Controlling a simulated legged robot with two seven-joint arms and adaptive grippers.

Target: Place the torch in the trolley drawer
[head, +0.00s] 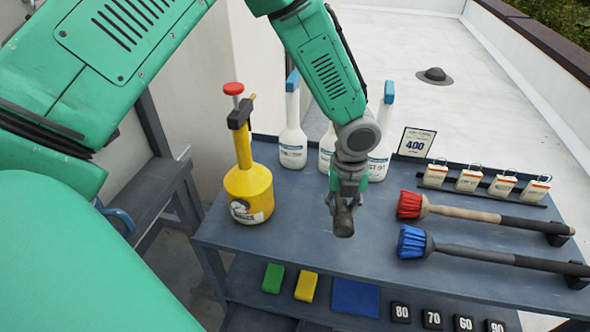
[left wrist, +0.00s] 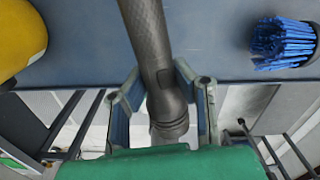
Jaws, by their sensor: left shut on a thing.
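My left gripper (head: 347,192) is shut on a dark grey torch (head: 343,222) and holds it above the trolley's blue top (head: 300,220), near the middle. In the left wrist view the torch (left wrist: 150,35) runs up between the fingers of the gripper (left wrist: 162,92). The gap below the torch is hard to judge. The trolley has a lower level (head: 245,278) under the top. I cannot make out a drawer clearly. My right gripper is not in view.
A yellow pump can (head: 248,190) stands left of the torch. White bottles (head: 292,140) stand behind. A red brush (head: 411,204) and a blue brush (head: 412,242) lie to the right. Padlocks (head: 468,180) hang at the back right. Green, yellow and blue cloths (head: 355,297) and numbered black blocks (head: 432,318) lie lower down.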

